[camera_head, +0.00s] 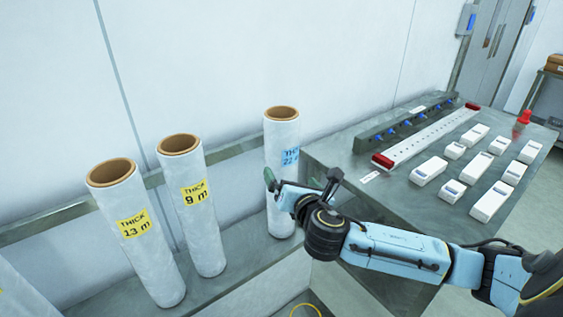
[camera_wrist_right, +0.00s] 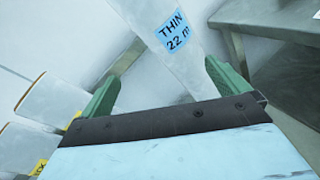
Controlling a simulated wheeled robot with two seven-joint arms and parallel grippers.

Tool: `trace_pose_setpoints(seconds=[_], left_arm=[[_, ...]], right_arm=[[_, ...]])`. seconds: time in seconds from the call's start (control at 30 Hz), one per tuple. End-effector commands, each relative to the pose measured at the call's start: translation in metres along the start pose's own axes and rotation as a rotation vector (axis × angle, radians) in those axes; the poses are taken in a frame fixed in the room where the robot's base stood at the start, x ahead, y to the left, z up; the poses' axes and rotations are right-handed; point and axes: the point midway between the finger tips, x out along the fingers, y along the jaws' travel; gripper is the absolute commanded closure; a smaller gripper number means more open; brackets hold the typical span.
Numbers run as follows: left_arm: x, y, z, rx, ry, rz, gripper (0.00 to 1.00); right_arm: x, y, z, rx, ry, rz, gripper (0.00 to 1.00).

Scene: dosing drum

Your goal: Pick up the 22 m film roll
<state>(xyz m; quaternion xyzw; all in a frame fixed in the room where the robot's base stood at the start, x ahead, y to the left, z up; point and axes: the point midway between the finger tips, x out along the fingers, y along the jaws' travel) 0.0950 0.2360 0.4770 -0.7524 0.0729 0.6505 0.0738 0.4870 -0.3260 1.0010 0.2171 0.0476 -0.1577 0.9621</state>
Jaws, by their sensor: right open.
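The 22 m film roll (camera_head: 281,145) stands upright on the shelf, a white roll with a brown core and a blue label. In the right wrist view the roll (camera_wrist_right: 185,65) shows its label "THIN 22 m" and lies between the two green fingertips. My right gripper (camera_head: 300,182) is open and in front of the roll's middle, hiding part of it. Whether the fingers touch the roll I cannot tell. My left gripper is not in view.
Two rolls with yellow THICK labels stand to the left, the 9 m roll (camera_head: 194,215) and the 13 m roll (camera_head: 140,240). A grey table (camera_head: 400,205) with white boxes and a red-ended strip (camera_head: 430,138) stands close on the right. A pale wall is behind.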

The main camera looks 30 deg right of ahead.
Motion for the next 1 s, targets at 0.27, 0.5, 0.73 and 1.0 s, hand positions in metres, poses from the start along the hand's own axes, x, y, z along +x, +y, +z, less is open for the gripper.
trace_pose_setpoints(seconds=[0.27,0.5,0.73,1.0], left_arm=[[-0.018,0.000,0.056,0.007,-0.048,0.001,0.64],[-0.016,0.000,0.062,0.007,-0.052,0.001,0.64],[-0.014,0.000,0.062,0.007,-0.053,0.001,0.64],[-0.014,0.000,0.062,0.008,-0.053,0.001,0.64]], right_arm=[[0.020,0.016,0.080,-0.388,-0.144,0.049,0.00],[0.052,0.018,0.089,-0.425,-0.159,0.049,0.00],[0.090,0.021,0.093,-0.422,-0.156,0.049,0.00],[0.107,0.023,0.097,-0.421,-0.156,0.051,0.00]])
